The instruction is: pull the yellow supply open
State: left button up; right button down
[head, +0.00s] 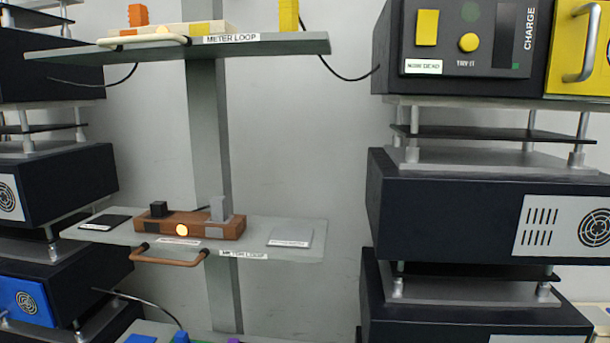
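The yellow supply shows as a yellow front panel (568,50) at the upper right edge of the head view, cut off by the frame. It has a grey vertical bar handle (583,42). Neither of my grippers is in view, and nothing touches the handle.
Dark stacked units (470,215) stand below on the right, more on the left. An upper shelf (270,46) and a lower shelf (300,232) labelled METER LOOP hang between. Cables hang behind.

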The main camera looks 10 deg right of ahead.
aim_at(578, 62)
jog(key=z, duration=1.6)
